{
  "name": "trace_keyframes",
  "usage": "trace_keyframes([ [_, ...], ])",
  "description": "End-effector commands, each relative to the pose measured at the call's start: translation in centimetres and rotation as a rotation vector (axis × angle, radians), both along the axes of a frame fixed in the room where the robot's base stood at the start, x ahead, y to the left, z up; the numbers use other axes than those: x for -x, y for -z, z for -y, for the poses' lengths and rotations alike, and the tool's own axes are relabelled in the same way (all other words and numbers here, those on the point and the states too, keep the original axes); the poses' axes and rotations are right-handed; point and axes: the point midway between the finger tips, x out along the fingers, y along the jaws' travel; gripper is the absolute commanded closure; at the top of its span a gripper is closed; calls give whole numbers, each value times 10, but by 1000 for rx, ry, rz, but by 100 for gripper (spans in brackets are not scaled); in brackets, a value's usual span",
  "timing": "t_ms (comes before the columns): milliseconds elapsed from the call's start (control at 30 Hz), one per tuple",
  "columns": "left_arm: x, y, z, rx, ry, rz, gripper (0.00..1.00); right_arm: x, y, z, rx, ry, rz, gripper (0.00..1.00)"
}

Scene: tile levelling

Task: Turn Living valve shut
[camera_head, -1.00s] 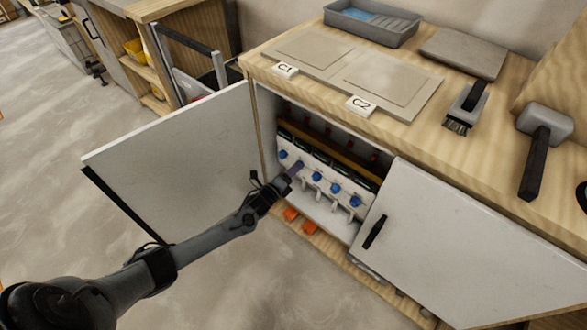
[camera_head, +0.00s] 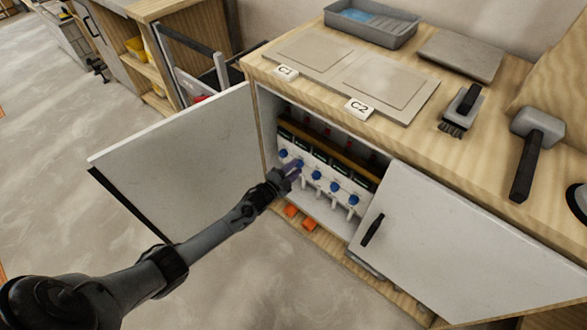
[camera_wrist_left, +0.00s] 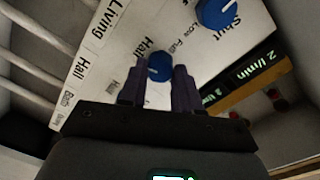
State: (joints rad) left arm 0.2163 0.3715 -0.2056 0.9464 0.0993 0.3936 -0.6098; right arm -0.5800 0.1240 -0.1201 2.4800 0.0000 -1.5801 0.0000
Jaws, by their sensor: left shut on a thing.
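A row of several blue valve knobs sits on a white manifold inside the open cabinet. My left gripper (camera_head: 292,170) reaches in and is shut on a blue knob (camera_wrist_left: 158,66), near the left end of the row. In the left wrist view that knob shows between the dark fingers, partly hidden by them. A label beside it looks like "Hall". The "Living" label (camera_wrist_left: 110,22) is at upper left. Another blue knob (camera_wrist_left: 217,12) at the top has "Shut" printed beside it. I cannot tell for certain which knob is Living. My right gripper is not in view.
The left cabinet door (camera_head: 185,165) stands open beside my arm. A brush (camera_head: 461,112) and a mallet (camera_head: 532,145) lie on the worktop. Orange items (camera_head: 291,210) are below the manifold.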

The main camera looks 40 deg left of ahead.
Motion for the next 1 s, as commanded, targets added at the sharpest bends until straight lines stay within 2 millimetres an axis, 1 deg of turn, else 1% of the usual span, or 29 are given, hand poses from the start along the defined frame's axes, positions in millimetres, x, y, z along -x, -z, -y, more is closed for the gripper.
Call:
trace_keyframes([
  [1000, 0, 1, 0, 968, -1, -6, 98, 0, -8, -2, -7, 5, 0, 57],
])
